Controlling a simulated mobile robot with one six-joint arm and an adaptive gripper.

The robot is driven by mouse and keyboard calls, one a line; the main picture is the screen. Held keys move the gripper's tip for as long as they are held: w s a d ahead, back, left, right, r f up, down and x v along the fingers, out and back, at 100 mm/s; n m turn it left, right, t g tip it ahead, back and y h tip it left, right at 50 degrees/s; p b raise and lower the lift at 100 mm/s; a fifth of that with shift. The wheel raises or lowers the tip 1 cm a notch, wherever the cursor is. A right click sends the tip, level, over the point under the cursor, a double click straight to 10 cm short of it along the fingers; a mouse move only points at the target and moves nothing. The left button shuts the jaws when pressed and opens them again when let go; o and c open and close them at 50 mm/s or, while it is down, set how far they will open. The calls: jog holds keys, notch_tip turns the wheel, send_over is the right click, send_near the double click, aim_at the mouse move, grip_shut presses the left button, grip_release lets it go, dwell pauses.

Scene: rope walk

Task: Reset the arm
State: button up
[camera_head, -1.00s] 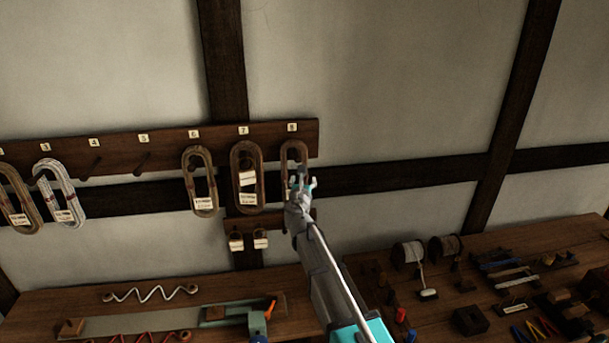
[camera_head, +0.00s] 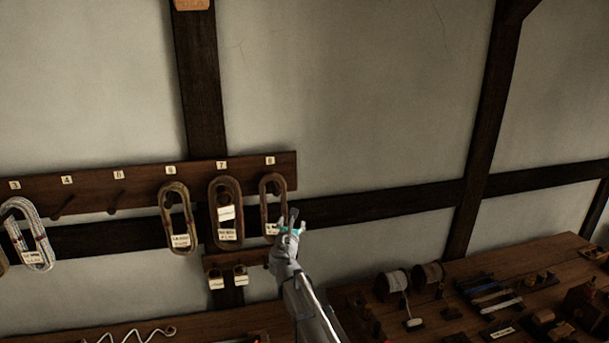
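My gripper (camera_head: 289,221) is in the middle of the head view, at the end of my arm reaching up from the bottom. It is just in front of the lower right of the rope coil on peg 8 (camera_head: 265,188) and overlaps part of it in the picture. I cannot tell whether it touches the coil. The fingertips look spread apart, with nothing visible between them. The coil hangs below the number 8 on the dark peg board (camera_head: 100,196).
More coils hang at pegs 7 (camera_head: 212,205) and 6 (camera_head: 165,217), and a white coil (camera_head: 20,222) hangs at the left. Pegs 4 and 5 are bare. Small tagged items hang below. Spools (camera_head: 392,283) and tools lie on the bench (camera_head: 556,254) at the right.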

jog(key=s+d+f+m+g+h+b, duration=0.3)
jog(key=s+d+f+m+g, duration=0.15)
jog(key=d+f+m, duration=0.5)
jog(key=s+d+f+m+g+h+b, duration=0.2)
jog(key=s+d+f+m+g+b, duration=0.15)
jog(key=s+d+f+m, duration=0.55)
jog(key=s+d+f+m+g+y+b, duration=0.2)
jog(key=s+f+m+g+y, duration=0.1)
jog(key=s+f+m, duration=0.3)
jog(key=s+d+f+m+g+y+b, duration=0.3)
jog(key=s+f+m+g, duration=0.3)
jog(key=s+m, duration=0.3)
jog(key=shift+s+d+g, duration=0.2)
jog(key=shift+s+g, duration=0.1)
jog(key=shift+s, duration=0.85)
